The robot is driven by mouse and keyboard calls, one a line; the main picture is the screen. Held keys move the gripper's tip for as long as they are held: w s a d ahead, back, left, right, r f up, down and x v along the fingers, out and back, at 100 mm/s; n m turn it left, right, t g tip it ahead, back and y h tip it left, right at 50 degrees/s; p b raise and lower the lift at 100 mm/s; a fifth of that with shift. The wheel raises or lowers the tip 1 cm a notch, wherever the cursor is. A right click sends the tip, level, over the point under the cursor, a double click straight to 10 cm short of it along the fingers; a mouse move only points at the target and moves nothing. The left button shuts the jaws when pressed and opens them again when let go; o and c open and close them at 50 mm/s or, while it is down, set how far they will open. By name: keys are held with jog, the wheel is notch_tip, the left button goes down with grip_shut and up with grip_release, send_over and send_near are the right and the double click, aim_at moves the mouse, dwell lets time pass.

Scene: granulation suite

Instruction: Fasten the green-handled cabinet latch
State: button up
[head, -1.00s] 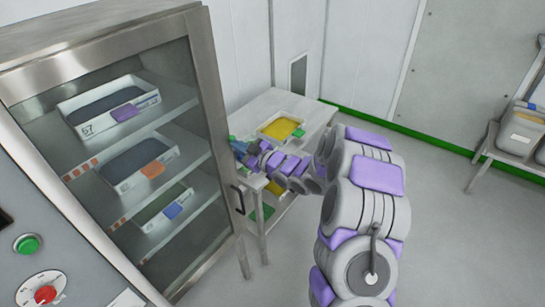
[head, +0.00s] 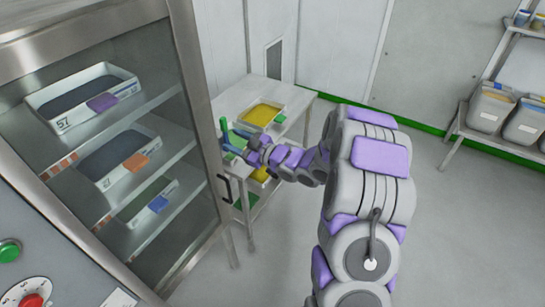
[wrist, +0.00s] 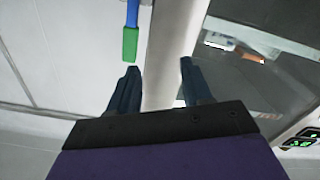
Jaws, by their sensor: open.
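The cabinet latch shows in the wrist view as a green handle (wrist: 130,45) on a blue bar (wrist: 132,12). In the head view the green handle (head: 224,132) stands upright at the right edge of the cabinet's glass door. My gripper (head: 236,144) is beside it, on its right. In the wrist view my gripper (wrist: 158,68) is open and empty. The handle is ahead of the left fingertip, not between the fingers. The cabinet's metal frame (wrist: 172,45) runs through the gap between them. My gripper partly hides the latch area in the head view.
The cabinet (head: 190,100) holds labelled trays on shelves behind glass. A black door handle (head: 224,190) sits below the latch. A table (head: 298,98) with a yellow-filled tray (head: 262,114) stands behind my arm. Floor to the right is open, up to a rack with bins (head: 490,108).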

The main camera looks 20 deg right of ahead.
jog(key=v, duration=1.3)
jog(key=shift+a+f, duration=0.2)
dwell(0.8)
jog(key=shift+s, duration=0.1)
dwell(0.4)
jog(key=p+v, duration=0.1)
jog(key=v, duration=1.6)
jog(key=shift+s+d+f, duration=0.1)
jog(key=shift+c, duration=0.5)
